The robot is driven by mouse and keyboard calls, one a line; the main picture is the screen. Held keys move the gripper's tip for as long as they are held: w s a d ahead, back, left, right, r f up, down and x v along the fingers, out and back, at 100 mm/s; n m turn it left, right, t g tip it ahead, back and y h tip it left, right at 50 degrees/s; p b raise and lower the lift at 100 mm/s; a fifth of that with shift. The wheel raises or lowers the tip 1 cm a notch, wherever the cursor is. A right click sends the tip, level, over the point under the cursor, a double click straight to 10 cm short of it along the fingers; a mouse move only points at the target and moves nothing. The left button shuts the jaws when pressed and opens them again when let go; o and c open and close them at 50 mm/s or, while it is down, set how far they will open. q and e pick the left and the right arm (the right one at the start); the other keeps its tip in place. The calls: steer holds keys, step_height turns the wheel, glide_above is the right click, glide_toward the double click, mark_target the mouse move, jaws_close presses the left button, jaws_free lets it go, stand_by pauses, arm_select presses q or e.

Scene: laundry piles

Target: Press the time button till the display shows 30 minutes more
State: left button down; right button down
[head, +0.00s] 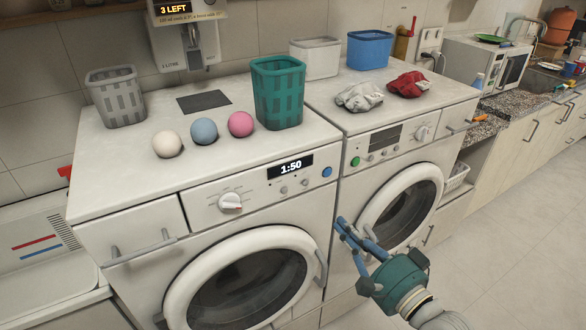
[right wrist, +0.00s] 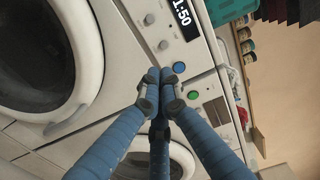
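The left washing machine (head: 260,230) has a lit display (head: 291,168) reading 1:50, which also shows at the top of the right wrist view (right wrist: 181,12). Below the display are two small grey buttons (head: 284,190) and a blue button (head: 327,171) to their right. Any lettering naming the time button is too small to read. My right gripper (head: 341,226) is in front of the machines, below the panel and apart from it. In the right wrist view its blue fingertips (right wrist: 159,76) are together and empty, with the blue button (right wrist: 179,67) just beyond them. My left gripper is out of view.
The right machine (head: 440,110) has its own panel with a green button (head: 356,161). Three balls, a teal basket (head: 278,92) and a grey basket (head: 117,97) stand on the left machine. Cloths (head: 359,96) lie on the right one. The floor at right is clear.

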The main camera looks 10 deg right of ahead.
mark_target(302, 183)
steer(key=m, duration=1.2)
steer(key=s+r+m, duration=0.1)
steer(key=m, duration=0.5)
steer(key=shift+s+a+p, duration=0.1)
steer(key=shift+a+p, duration=0.2)
steer(key=shift+p, duration=0.05)
steer(key=p+x, duration=0.3)
steer(key=x, duration=1.1)
steer(key=shift+f, duration=0.1)
